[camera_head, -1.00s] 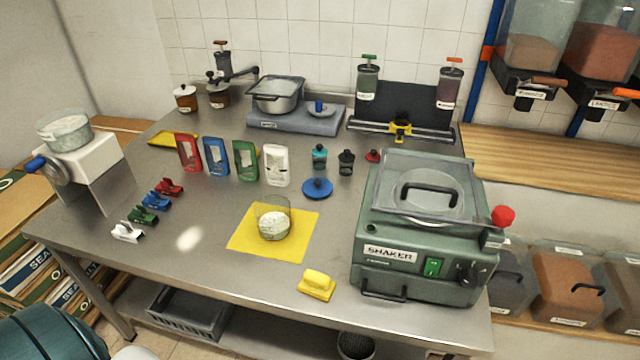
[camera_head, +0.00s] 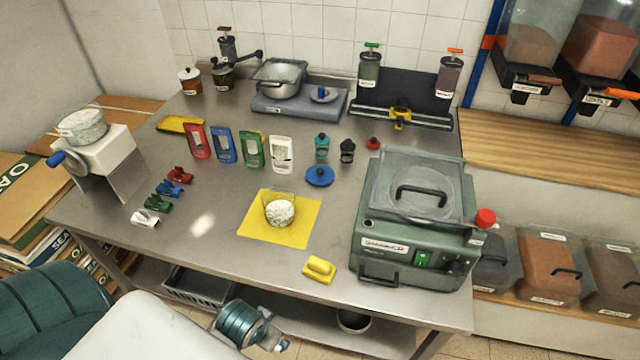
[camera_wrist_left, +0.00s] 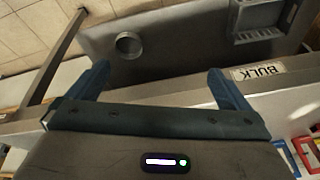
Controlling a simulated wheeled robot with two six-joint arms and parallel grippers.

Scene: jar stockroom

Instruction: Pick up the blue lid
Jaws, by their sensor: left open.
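The blue lid (camera_head: 319,177) is a round disc with a knob on top. It lies flat on the steel table, right of the upright white frame and in front of the teal and black small bottles. My left arm comes in from the lower left in the head view, below the table's front edge and well apart from the lid. My left gripper (camera_wrist_left: 160,88) shows in the left wrist view with its two fingers spread and nothing between them. The lid is not visible in that view. My right gripper is not in view.
A glass jar with white contents (camera_head: 280,212) stands on a yellow mat (camera_head: 252,228) in front of the lid. The green shaker machine (camera_head: 415,220) stands to the right. A yellow block (camera_head: 319,269) lies near the front edge.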

